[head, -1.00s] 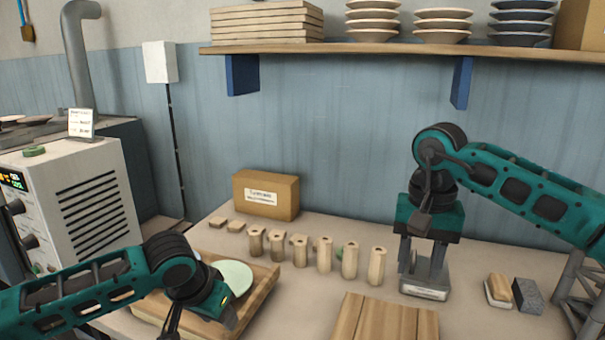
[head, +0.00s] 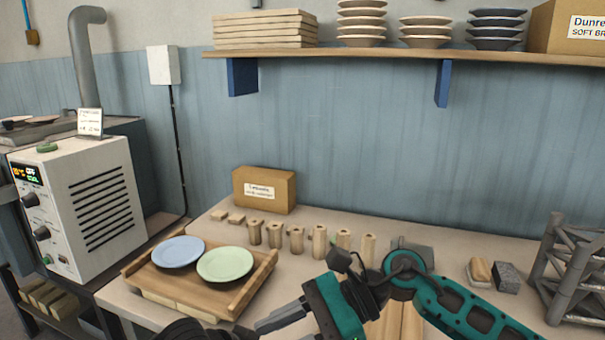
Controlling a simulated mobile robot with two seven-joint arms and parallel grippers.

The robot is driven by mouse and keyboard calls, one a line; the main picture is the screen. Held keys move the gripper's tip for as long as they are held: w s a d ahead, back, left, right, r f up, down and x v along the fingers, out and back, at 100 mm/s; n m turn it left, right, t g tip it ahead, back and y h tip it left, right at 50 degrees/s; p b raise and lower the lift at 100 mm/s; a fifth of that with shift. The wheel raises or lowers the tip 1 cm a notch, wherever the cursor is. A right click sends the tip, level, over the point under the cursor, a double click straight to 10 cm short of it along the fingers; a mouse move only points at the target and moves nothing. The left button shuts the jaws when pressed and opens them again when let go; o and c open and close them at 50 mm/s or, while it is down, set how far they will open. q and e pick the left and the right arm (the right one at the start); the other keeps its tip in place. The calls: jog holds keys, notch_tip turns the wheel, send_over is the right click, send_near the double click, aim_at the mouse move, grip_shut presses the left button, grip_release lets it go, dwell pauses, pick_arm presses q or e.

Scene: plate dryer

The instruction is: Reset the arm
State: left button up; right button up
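My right arm reaches in from the lower right, low over the bench. Its gripper (head: 272,328) points left near the bottom edge, right of the tray. Its two grey fingers look apart with nothing between them, though the lower one is partly cut off. Only a dark piece of my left arm shows at the bottom edge; its gripper is out of frame. A wooden tray (head: 262,277) holds a blue plate (head: 178,252) and a pale green plate (head: 225,265), lying side by side.
Several wooden pegs (head: 275,236) stand in a row behind the tray, before a cardboard box (head: 264,190). A brush block (head: 480,271), a grey sponge (head: 507,278) and a metal rack (head: 575,265) are at right. A white dryer unit (head: 80,205) stands left.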

jog(key=d+f+n+t+h, duration=0.7)
jog(key=d+f+n+t, duration=0.75)
jog(key=n+t, duration=0.75)
pick_arm(q)
jog(key=s+a+f+n+t+y, duration=0.1)
jog(key=s+a+f+t, duration=0.1)
jog(key=s+a+f, duration=0.3)
jog(key=s+a+f+n+t+y, duration=0.1)
jog(key=s+a+f+t+y, duration=0.1)
jog(key=s+a+f, duration=0.4)
jog(key=s+f+t, duration=0.1)
jog(key=s, duration=0.4)
jog(key=shift+s+a+n+y, duration=0.15)
jog(key=shift+s+n+y, duration=0.15)
jog(key=shift+s+n, duration=0.1)
pick_arm(e)
jog(key=s+d+f+m+g+h, duration=0.4)
jog(key=s+d+f+m+g, duration=0.2)
jog(key=s+f, duration=0.4)
jog(key=shift+s+f+m+g, duration=0.15)
jog(key=shift+f+m+g, duration=0.5)
jog(key=shift+f, duration=0.2)
